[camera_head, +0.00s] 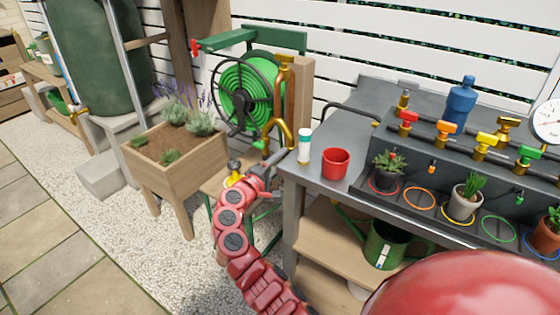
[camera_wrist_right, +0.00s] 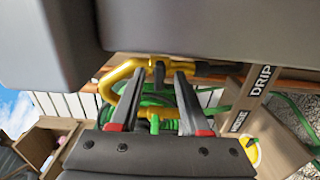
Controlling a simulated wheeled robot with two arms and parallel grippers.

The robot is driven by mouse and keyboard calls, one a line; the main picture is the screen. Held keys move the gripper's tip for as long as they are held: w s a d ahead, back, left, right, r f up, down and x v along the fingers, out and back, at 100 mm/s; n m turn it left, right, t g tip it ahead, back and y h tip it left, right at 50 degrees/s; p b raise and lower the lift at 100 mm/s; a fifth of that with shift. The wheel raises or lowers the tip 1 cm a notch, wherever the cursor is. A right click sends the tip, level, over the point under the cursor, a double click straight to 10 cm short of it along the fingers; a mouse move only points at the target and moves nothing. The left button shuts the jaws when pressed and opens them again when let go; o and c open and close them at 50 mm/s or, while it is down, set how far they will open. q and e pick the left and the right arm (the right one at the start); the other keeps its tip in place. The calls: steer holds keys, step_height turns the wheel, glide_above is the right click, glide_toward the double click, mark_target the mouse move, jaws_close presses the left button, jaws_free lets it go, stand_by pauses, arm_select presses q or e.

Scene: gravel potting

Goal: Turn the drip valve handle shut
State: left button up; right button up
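A yellow curved pipe with a tap (camera_head: 281,127) stands at the wooden post in the head view. It also shows as a yellow bend in the wrist view (camera_wrist_right: 112,80). A small dark piece (camera_wrist_right: 159,74) on it may be the valve handle; I cannot be sure. A label (camera_wrist_right: 262,80) reading DRIP is on the wood beside it. My right gripper (camera_head: 268,174) is close below the pipe. In the wrist view its two fingers (camera_wrist_right: 157,76) are apart, with the dark piece showing between their tips. I cannot tell whether they touch it. My left gripper is out of view.
A green hose reel (camera_head: 247,88) hangs behind the pipe. A grey bench (camera_head: 310,165) to the right carries a white bottle (camera_head: 305,147), a red cup (camera_head: 336,163) and potted plants. A wooden planter (camera_head: 172,170) stands to the left. Gravel (camera_head: 130,225) lies open below.

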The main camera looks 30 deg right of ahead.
steer(key=p+v, duration=0.1)
steer(key=v, duration=1.6)
steer(key=shift+a+p, duration=0.2)
steer(key=shift+p, duration=0.1)
steer(key=shift+s, duration=0.1)
